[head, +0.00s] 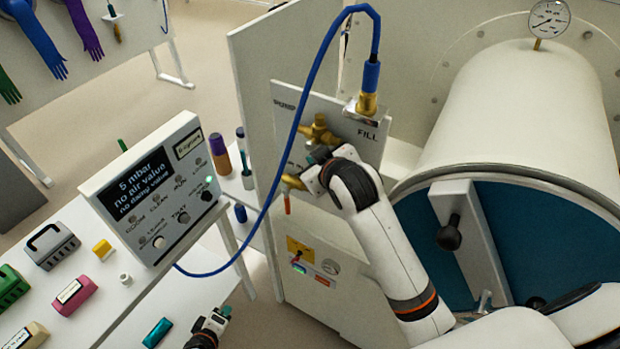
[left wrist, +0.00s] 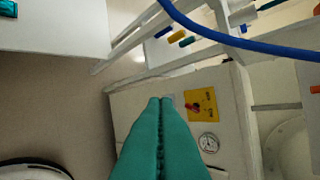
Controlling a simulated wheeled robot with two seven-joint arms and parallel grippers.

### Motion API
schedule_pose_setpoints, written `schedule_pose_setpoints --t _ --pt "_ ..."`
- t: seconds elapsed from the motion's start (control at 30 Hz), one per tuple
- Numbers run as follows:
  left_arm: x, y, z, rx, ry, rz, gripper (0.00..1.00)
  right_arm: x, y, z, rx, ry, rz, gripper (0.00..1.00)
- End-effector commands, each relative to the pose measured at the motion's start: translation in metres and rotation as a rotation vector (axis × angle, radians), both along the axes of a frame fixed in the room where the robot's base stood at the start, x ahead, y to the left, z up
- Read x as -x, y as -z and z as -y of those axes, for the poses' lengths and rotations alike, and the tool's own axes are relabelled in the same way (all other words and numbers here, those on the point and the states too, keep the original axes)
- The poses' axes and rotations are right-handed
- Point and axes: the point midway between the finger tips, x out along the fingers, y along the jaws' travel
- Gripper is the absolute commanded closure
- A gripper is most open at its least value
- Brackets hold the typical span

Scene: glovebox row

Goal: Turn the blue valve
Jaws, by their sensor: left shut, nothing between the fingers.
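No blue valve handle can be made out. On the white panel (head: 376,150) marked FILL, a brass valve fitting (head: 320,131) shows above my right gripper (head: 314,167), and another brass piece (head: 292,183) shows below it. My right gripper is at the panel, and its fingertips and whatever is behind them are largely hidden. A blue hose end (head: 371,76) sits on a brass fitting (head: 366,104) at the panel's top. My left gripper (head: 223,313) is low at the bottom of the head view, away from the panel. Its teal fingers (left wrist: 160,135) are shut and empty.
A control box (head: 155,190) reading "5 mbar, no air valve" stands on the white table at left. The blue hose (head: 300,110) arches from the panel towards it. A large white cylinder (head: 530,110) is at right. A yellow plate (left wrist: 202,106) is on the cabinet.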

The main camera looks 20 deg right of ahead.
Motion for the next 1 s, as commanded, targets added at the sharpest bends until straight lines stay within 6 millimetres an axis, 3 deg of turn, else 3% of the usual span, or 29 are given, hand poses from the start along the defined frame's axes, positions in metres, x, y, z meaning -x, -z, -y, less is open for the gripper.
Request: schedule_pose_setpoints --t 0.03,0.17,0.3,0.43,0.6,0.77,1.0 --pt "-0.024 -0.039 0.021 0.124 -0.021 0.032 1.00 0.000 -0.001 0.000 0.000 0.000 0.001 1.00" --pt "-0.056 -0.134 0.074 0.468 -0.051 0.035 1.00 0.000 -0.001 0.000 0.000 -0.001 0.002 1.00" --pt "-0.059 -0.224 0.121 0.796 -0.026 -0.040 1.00 0.000 -0.001 0.000 0.000 -0.001 0.002 1.00" --pt "-0.047 -0.281 0.148 1.003 0.012 -0.135 1.00 0.000 -0.001 0.000 0.000 0.000 0.002 1.00" --pt "-0.037 -0.314 0.164 1.122 0.040 -0.215 1.00 0.000 -0.001 0.000 0.000 0.000 0.002 1.00" --pt "-0.045 -0.318 0.179 1.139 0.042 -0.227 1.00 0.000 -0.001 0.000 0.000 0.000 0.002 1.00" --pt "-0.072 -0.320 0.215 1.134 0.044 -0.223 1.00 0.000 -0.001 0.000 0.000 0.000 0.002 1.00"
